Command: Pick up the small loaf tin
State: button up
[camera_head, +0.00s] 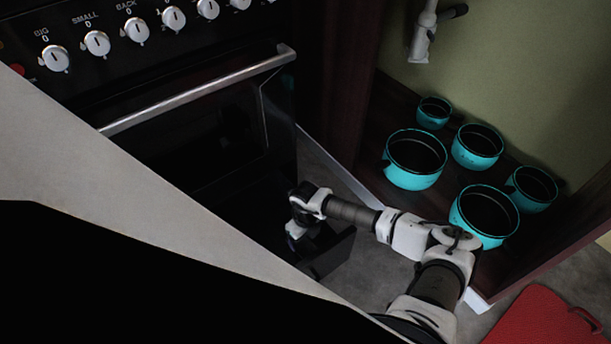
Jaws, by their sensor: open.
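I cannot make out a small loaf tin in this view. My gripper (293,236) is at the end of my arm, at the lower front of the black oven. It points down over a dark, open drawer-like box (334,258) that juts out under the oven. My gripper is open. Its fingertips are small and dark here, and the inside of the box is mostly hidden by my arm and by shadow.
The oven (190,140) has a long metal handle (200,90) and a row of white knobs. Several turquoise pots (414,181) stand on a dark wooden shelf (375,110) at right. A red mat-like thing (540,318) lies at lower right. Grey floor shows between.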

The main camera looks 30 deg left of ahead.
notch_tip(320, 180, down, 5)
jog(key=shift+f+b, duration=0.15)
jog(key=shift+b, duration=0.8)
jog(key=shift+c, duration=0.2)
jog(key=c, duration=0.7)
jog(key=shift+c, duration=0.2)
